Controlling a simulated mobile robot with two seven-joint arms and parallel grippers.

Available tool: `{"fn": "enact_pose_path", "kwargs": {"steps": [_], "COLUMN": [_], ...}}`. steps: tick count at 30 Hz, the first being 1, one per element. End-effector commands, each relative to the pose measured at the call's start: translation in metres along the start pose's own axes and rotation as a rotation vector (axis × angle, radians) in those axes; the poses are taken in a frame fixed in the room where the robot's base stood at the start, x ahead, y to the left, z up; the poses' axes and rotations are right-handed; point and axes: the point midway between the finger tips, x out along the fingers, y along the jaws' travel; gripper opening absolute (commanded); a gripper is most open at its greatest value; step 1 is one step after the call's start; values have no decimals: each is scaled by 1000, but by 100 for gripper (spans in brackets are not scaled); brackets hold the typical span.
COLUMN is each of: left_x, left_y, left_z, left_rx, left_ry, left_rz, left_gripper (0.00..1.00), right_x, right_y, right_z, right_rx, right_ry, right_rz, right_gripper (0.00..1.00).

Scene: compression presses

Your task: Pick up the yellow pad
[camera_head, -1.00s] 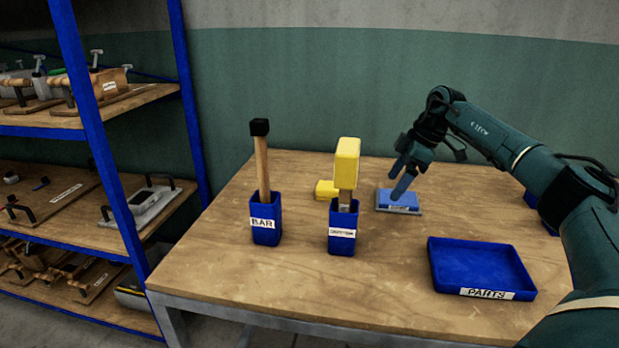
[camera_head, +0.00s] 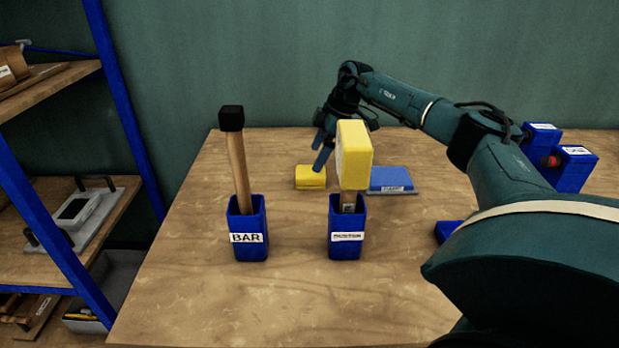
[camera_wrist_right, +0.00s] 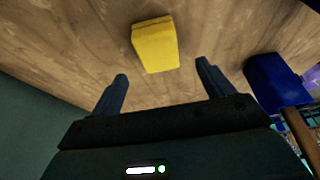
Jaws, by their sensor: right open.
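The yellow pad (camera_head: 311,177) lies on the wooden table toward the back, left of the blue pad. My right gripper (camera_head: 320,158) is just above and behind it, with its blue fingers pointing down. In the right wrist view the yellow pad (camera_wrist_right: 155,44) lies ahead of and between the two spread fingertips of my right gripper (camera_wrist_right: 160,80). The fingers are open and empty, and apart from the pad. My left gripper is out of view.
A blue BAR holder (camera_head: 248,228) with a black-headed mallet and a blue holder (camera_head: 346,230) with a yellow-headed tool stand in front. A blue pad (camera_head: 391,178) lies to the right. Blue boxes (camera_head: 570,168) stand at the right. The table's front left is clear.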

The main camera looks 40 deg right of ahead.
Motion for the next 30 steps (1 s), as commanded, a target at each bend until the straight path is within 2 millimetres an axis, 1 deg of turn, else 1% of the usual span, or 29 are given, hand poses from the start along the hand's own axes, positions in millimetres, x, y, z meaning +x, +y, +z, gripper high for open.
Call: {"fn": "enact_pose_path", "kwargs": {"steps": [1,7,12,16,19,25,30], "left_x": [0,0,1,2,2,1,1], "left_y": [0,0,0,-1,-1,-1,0], "left_z": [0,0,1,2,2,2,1], "left_rx": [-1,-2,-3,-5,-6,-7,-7], "left_ry": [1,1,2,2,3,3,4], "left_rz": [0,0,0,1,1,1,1], "left_gripper": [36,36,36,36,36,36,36], "right_x": [6,20,46,61,65,65,64], "right_y": [0,0,0,0,0,0,0], "right_z": [0,1,5,5,5,5,5], "right_rx": [1,1,1,1,1,1,1], "right_ry": [0,0,-2,-1,-1,0,0], "right_rz": [-1,-1,-2,-1,1,1,1], "right_gripper": [80,80,80,80,80,80,66]}}
